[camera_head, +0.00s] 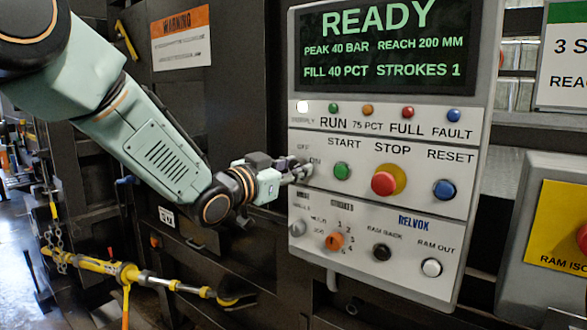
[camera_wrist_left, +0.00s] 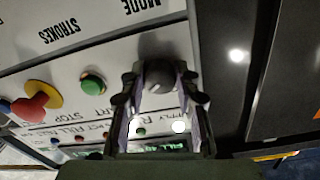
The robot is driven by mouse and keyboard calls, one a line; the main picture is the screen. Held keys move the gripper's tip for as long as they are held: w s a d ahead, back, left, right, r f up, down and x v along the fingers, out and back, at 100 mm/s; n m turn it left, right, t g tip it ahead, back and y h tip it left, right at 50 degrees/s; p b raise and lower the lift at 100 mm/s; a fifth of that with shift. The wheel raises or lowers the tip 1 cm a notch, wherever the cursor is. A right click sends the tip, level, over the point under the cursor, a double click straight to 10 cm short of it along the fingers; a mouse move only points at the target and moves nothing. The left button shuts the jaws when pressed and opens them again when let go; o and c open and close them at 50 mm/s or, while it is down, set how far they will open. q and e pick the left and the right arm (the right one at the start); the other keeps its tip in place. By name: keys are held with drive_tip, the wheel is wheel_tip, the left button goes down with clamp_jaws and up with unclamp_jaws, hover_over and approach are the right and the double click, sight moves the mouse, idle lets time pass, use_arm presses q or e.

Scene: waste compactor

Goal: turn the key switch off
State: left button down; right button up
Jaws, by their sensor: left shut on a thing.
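The control panel (camera_head: 385,290) stands in front of me with a lit screen reading READY. The key switch (camera_wrist_left: 160,74) is at the panel's left edge, by the OFF and ON labels; in the head view my fingers mostly cover it. My left gripper (camera_head: 300,172) reaches in from the left and its fingertips are at the switch. In the left wrist view the gripper (camera_wrist_left: 160,95) has its fingers on either side of the grey switch, shut on it. The key's exact angle is hard to tell. My right gripper is not in view.
Close to the right of the switch are the green START button (camera_head: 342,172), red STOP button (camera_head: 384,183) and blue RESET button (camera_head: 445,190). An orange knob (camera_head: 334,241) and other controls sit below. The white supply lamp (camera_head: 303,107) looks lit.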

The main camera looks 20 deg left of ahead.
use_arm(q)
drive_tip(key=n+p, duration=0.2)
drive_tip(key=n, duration=0.1)
drive_tip(key=n+p, duration=0.1)
drive_tip(key=n, duration=0.1)
drive_tip(key=shift+n+p, duration=0.35)
drive_tip(key=shift+n, duration=0.05)
drive_tip(key=n+p, duration=0.1)
drive_tip(key=n, duration=0.2)
drive_tip(key=shift+d+p, duration=0.1)
drive_tip(key=shift+p, duration=0.2)
drive_tip(key=shift+n+p, duration=0.5)
drive_tip(key=shift+n, duration=0.9)
